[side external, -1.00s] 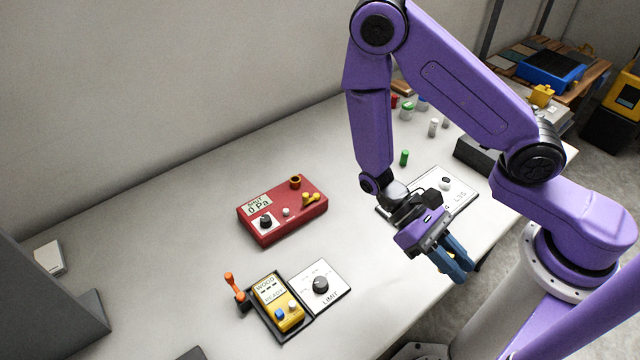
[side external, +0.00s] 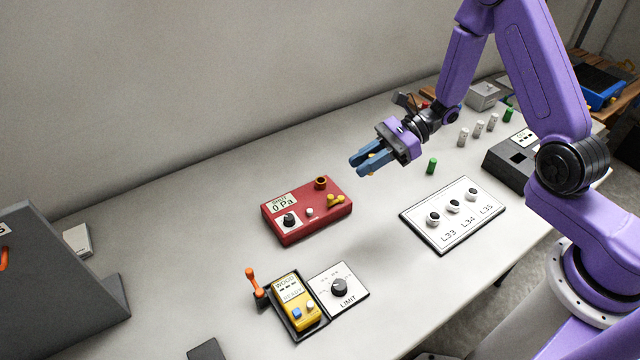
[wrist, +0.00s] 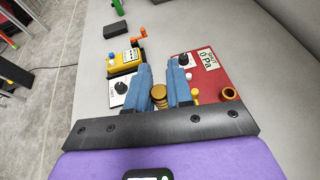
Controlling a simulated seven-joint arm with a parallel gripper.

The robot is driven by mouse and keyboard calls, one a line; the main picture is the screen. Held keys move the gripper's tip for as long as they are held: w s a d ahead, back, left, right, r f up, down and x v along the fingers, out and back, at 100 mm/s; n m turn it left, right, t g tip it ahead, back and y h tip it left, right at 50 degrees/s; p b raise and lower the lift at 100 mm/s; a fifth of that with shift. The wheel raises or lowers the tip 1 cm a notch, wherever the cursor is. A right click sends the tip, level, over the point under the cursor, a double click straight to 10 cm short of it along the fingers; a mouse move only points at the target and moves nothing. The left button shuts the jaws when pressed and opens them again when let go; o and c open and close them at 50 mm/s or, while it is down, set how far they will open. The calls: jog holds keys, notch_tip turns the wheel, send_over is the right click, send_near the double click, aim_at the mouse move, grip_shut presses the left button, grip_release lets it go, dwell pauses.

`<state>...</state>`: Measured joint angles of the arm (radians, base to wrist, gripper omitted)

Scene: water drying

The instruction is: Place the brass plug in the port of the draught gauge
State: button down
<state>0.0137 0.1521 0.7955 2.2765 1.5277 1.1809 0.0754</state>
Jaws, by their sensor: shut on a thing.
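The draught gauge (side external: 312,222) is a red box on the table, with a "0 Pa" display, a black knob and a yellow fitting. My gripper (side external: 364,161) is in the air to the right of and above the gauge, fingers pointing left. It is shut on the brass plug (wrist: 159,96), which shows between the blue fingers in the wrist view. Only a sliver of the plug shows in the side view. The port (wrist: 229,94) is right of the fingers in the wrist view, apart from the plug.
A yellow meter (side external: 296,303) in a dark cradle with an orange lever (side external: 254,282) and a LIMIT dial plate (side external: 339,286) stand in front. A white panel (side external: 452,238) with black-and-white knobs lies right. Green (side external: 432,166) and grey cylinders stand behind it.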

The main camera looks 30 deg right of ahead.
jog(key=w+a+f, duration=0.3)
jog(key=w+f, duration=0.1)
jog(key=w, duration=0.5)
send_over(316, 181)
jog(key=f, duration=0.5)
jog(key=shift+s+a+f, duration=0.15)
jog(key=shift+s+f, duration=0.05)
jog(key=shift+s, duration=0.05)
jog(key=shift+w+f, duration=0.15)
jog(key=shift+f, duration=1.6)
jog(key=shift+f, duration=0.2)
jog(key=c, duration=1)
grip_release()
jog(key=shift+r, duration=0.1)
jog(key=shift+r, duration=0.15)
jog(key=v, duration=1.2)
